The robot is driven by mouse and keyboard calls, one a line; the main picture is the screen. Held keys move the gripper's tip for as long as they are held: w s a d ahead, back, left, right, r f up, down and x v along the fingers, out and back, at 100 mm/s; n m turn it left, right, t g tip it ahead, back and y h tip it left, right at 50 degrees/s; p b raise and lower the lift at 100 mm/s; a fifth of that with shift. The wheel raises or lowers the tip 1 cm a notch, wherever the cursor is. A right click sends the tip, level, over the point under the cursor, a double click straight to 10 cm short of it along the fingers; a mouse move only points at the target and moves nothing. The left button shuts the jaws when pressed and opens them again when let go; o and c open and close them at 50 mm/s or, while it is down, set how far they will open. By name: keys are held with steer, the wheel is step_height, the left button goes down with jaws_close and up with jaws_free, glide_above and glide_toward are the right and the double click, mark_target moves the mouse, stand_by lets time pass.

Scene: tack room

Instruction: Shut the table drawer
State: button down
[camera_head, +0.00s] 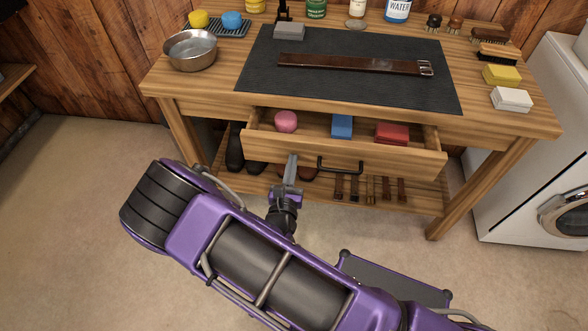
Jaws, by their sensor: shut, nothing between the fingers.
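The wooden table drawer (402,157) is pulled open from the table (187,96). Its dark bar handle (340,167) sits at the middle of the drawer front. A pink rounded item (286,122), a blue block (342,126) and a red block (392,133) lie inside. My gripper (291,160) is shut and empty. Its tip appears at the drawer front, to the left of the handle. I cannot tell whether it touches the wood. My purple arm covers the floor in front.
The tabletop holds a metal bowl (190,50), a dark mat (262,79) with a leather strap (350,64), sponges and bottles. A lower shelf (418,202) holds boots and straps. A white machine (527,160) stands at the right. Floor is clear at the left.

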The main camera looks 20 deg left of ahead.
mark_target(300, 132)
steer(key=b+x, duration=0.2)
steer(key=x, duration=1.2)
steer(key=shift+w+a+f, duration=0.1)
steer(key=shift+w, duration=0.25)
steer(key=shift+w+a+r, duration=0.1)
steer(key=shift+w+r, duration=0.15)
steer(key=shift+w+r, duration=0.1)
